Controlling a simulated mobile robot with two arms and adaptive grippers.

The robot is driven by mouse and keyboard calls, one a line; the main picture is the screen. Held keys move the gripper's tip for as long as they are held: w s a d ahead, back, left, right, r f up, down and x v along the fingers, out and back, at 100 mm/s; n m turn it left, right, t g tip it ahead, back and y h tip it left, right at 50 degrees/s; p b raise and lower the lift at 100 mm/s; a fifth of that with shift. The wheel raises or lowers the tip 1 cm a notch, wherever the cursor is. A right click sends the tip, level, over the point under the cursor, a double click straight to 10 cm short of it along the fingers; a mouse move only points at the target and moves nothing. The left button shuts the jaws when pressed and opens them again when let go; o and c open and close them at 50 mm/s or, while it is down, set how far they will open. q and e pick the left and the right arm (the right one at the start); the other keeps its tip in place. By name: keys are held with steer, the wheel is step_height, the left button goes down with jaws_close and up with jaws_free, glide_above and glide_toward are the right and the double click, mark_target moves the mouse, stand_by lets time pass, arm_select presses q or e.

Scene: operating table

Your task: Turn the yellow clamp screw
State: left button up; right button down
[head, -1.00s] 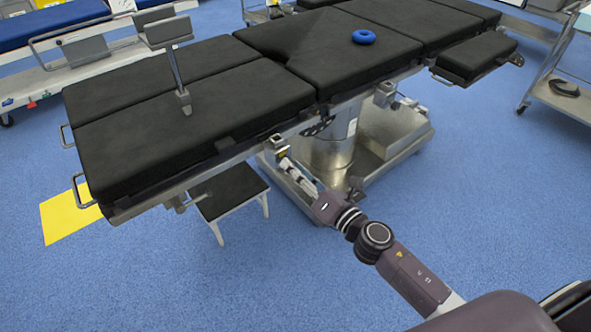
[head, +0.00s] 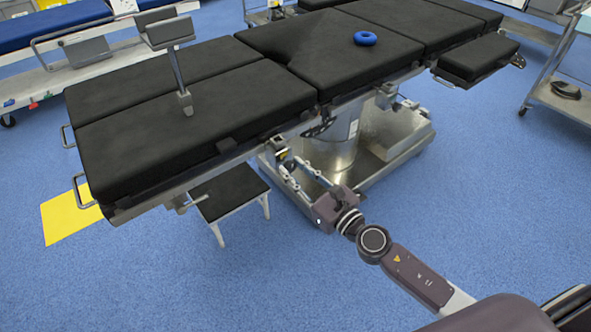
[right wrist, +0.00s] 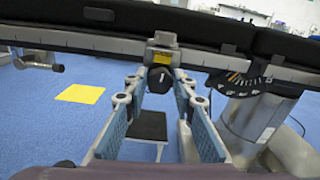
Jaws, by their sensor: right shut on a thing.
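The clamp (right wrist: 163,57) sits on the side rail of the operating table. It has a yellow patch, and a dark round screw knob (right wrist: 159,80) hangs below it. In the head view the clamp (head: 281,153) is small, at the near side of the table. My right gripper (head: 291,163) reaches up to it from below. In the right wrist view its blue-padded fingers (right wrist: 160,79) stand on either side of the knob, with their tips closed on it. My left gripper is not in view.
The black-padded operating table (head: 190,130) overhangs the work spot, with its metal column (head: 330,155) close to the right. A dark-topped step stool (head: 232,190) stands below left. A yellow floor patch (head: 70,215) lies further left. Open blue floor lies in front.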

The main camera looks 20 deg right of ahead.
steer(key=shift+f+n, duration=0.1)
steer(key=shift+n, duration=0.3)
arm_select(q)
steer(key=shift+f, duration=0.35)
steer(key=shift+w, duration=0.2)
arm_select(e)
steer(key=shift+n, duration=0.4)
steer(key=c, duration=1.6)
jaws_free()
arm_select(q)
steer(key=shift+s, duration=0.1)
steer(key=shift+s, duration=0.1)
arm_select(e)
steer(key=v, duration=1.2)
steer(key=shift+d, duration=0.1)
